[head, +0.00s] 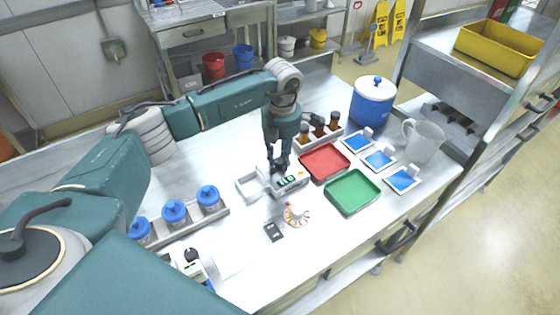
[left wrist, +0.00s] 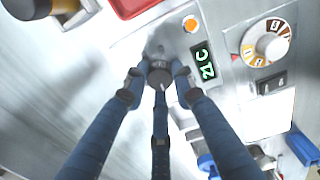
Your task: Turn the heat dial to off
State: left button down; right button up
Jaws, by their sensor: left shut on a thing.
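A pale control panel lies flat on the bench, with a green-lit display (head: 288,181) that seems to read 21 C; the display also shows in the left wrist view (left wrist: 203,64). Beside it is a white dial (head: 296,215) with an orange and brown marked ring, clear in the left wrist view (left wrist: 269,43) and untouched. My left gripper (head: 278,165) points down at the panel. In the left wrist view its blue fingers (left wrist: 159,80) are closed around a small dark knob (left wrist: 160,71) with a pale line. I cannot tell which knob is the heat dial. My right gripper is not seen.
An orange button (left wrist: 191,23) and a black switch (left wrist: 270,83) are near the display. A red tray (head: 325,162), a green tray (head: 352,192) and brown bottles (head: 319,127) stand close by. Blue-lidded jars (head: 174,211) stand left. The front bench strip is mostly clear.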

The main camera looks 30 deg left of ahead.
aim_at(281, 162)
pick_arm(q)
jog(key=shift+n+b, duration=0.3)
jog(key=shift+n, duration=0.6)
jog(key=c, duration=1.4)
grip_release()
jog(key=shift+c, duration=0.2)
jog(key=shift+r, duration=0.15)
notch_tip(281, 162, up, 12)
jog(key=shift+d, duration=0.2)
jog(key=shift+s+f, duration=0.15)
jog(key=shift+f, duration=0.05)
